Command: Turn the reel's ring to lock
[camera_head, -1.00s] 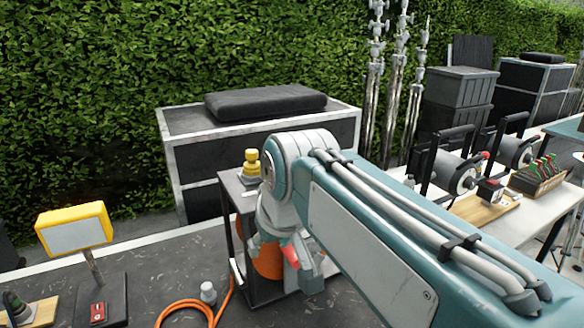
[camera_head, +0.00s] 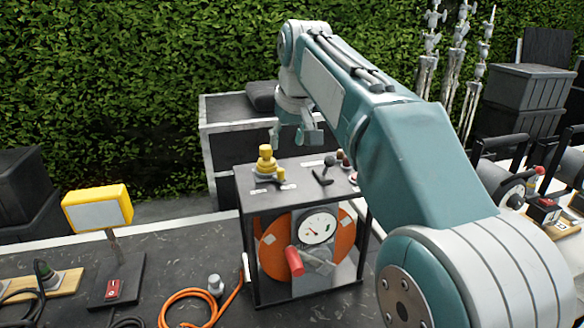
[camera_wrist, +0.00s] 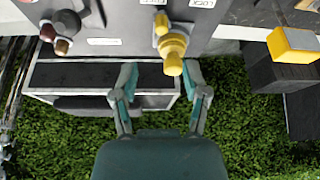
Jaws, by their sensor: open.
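The reel (camera_head: 271,258) is an orange drum inside a black-framed box, with a round gauge on its front and a red-handled crank. On the box's grey top stands a yellow stepped ring fitting (camera_head: 265,162) with a small side lever, next to white labels. In the wrist view the ring fitting (camera_wrist: 172,47) shows between labels whose words look upside down. My gripper (camera_head: 297,137) is above the box top, to the right of the fitting in the head view. In the wrist view my gripper (camera_wrist: 162,80) has its fingers apart and nothing between them touching; the fitting lies just beyond the tips.
A black lever (camera_head: 324,172) and a red knob stand right of the fitting on the box top. A yellow lamp (camera_head: 98,208) and an orange hose (camera_head: 190,300) are at left. A black case (camera_head: 222,130) stands behind, before the hedge.

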